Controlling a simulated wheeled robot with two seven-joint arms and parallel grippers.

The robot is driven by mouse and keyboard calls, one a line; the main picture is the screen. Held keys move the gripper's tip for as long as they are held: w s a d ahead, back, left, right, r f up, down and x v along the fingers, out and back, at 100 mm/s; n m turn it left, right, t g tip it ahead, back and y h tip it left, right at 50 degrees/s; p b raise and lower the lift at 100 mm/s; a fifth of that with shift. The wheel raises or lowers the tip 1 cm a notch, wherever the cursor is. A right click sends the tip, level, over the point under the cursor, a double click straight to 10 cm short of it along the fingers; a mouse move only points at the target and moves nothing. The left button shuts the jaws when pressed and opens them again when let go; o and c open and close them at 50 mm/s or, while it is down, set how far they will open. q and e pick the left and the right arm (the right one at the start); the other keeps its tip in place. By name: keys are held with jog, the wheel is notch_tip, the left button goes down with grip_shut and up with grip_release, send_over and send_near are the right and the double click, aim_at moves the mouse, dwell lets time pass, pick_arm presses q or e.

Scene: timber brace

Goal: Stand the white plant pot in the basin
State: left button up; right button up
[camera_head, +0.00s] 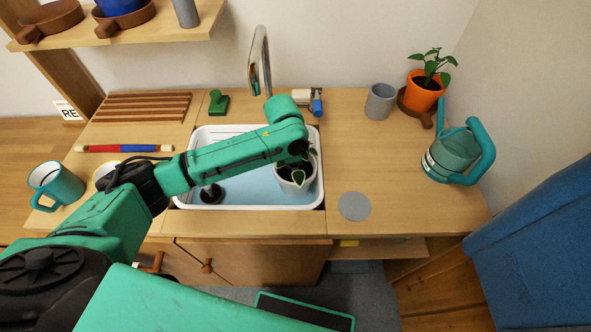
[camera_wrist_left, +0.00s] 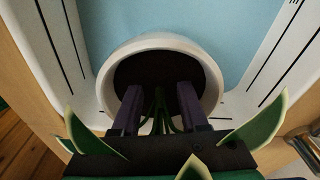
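The white plant pot (camera_head: 295,194) is in the right part of the white basin (camera_head: 250,204), over its light blue floor. It looks roughly upright, with green leaves showing; its base is hard to see. My left arm reaches over the basin from the left, and its wrist hides part of the pot. In the left wrist view, the pot's rim (camera_wrist_left: 213,82) surrounds dark soil. My left gripper (camera_wrist_left: 160,95) points down into the pot, its two fingers apart on either side of the green stem. My right gripper is not in view.
A black plunger-like item (camera_head: 212,194) stands in the basin's left part. The tap (camera_head: 261,62) rises behind it. A grey disc (camera_head: 354,206), a grey cup (camera_head: 380,101), an orange potted plant (camera_head: 424,92) and a teal watering can (camera_head: 455,153) are on the right counter.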

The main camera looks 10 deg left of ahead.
pick_arm(q)
jog(key=shift+r, duration=0.1)
jog(key=shift+r, duration=0.3)
notch_tip(320, 180, up, 11)
jog(key=a, duration=0.1)
jog(key=shift+s+a+r+p, duration=0.15)
jog(key=shift+s+r+p, duration=0.05)
jog(key=shift+s+p, duration=0.15)
